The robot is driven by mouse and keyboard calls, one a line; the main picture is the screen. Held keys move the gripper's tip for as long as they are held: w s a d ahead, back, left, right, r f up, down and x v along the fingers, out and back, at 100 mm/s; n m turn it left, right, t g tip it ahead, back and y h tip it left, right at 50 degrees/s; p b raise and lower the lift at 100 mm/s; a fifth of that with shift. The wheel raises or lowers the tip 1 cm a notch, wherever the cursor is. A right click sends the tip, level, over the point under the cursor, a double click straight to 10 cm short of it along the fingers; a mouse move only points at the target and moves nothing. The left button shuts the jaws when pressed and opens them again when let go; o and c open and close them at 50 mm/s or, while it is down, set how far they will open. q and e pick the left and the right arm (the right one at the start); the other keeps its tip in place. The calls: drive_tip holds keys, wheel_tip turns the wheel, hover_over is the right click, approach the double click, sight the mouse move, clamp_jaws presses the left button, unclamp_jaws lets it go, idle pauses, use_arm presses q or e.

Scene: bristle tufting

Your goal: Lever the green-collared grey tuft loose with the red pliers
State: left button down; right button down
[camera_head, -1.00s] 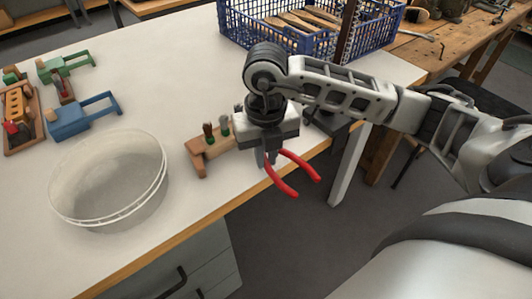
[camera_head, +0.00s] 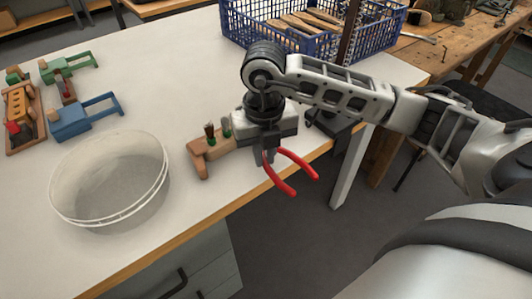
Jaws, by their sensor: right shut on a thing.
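My right gripper (camera_head: 265,157) is shut on the red pliers (camera_head: 292,172) at the table's front edge. Their red handles spread out over the edge, and their jaws are hidden by the gripper. A wooden brush block (camera_head: 202,165) lies just left of the gripper. Two tufts stand up from it: a dark brown one (camera_head: 210,131) with green at its base, and a greyish green one (camera_head: 226,127) close beside the gripper. The collar of the greyish tuft is too small to make out. The block's right end is hidden behind the gripper. My left gripper is not in view.
A round whitish bowl (camera_head: 110,215) stands left of the block. Blue (camera_head: 85,118) and green (camera_head: 68,66) wooden pieces and a wooden rack (camera_head: 25,120) lie at the far left. A blue crate (camera_head: 250,38) stands behind my right arm. The tabletop's middle is clear.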

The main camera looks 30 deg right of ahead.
drive_tip(key=shift+w, duration=0.15)
idle(0.5)
drive_tip(key=shift+f+b, duration=0.1)
drive_tip(key=shift+b, duration=0.35)
idle(0.5)
idle(0.8)
drive_tip(key=shift+f+t+b, duration=0.2)
drive_tip(key=shift+t+b, duration=0.2)
drive_tip(key=shift+b, duration=0.15)
idle(0.5)
drive_tip(key=shift+f+t+b, duration=0.35)
drive_tip(key=shift+t+b, duration=0.05)
drive_tip(key=shift+b, duration=0.7)
idle(1.7)
drive_tip(key=shift+s, duration=0.2)
idle(0.5)
drive_tip(key=shift+s+d+r, duration=0.1)
drive_tip(key=shift+s+d, duration=0.05)
drive_tip(key=shift+s, duration=1.35)
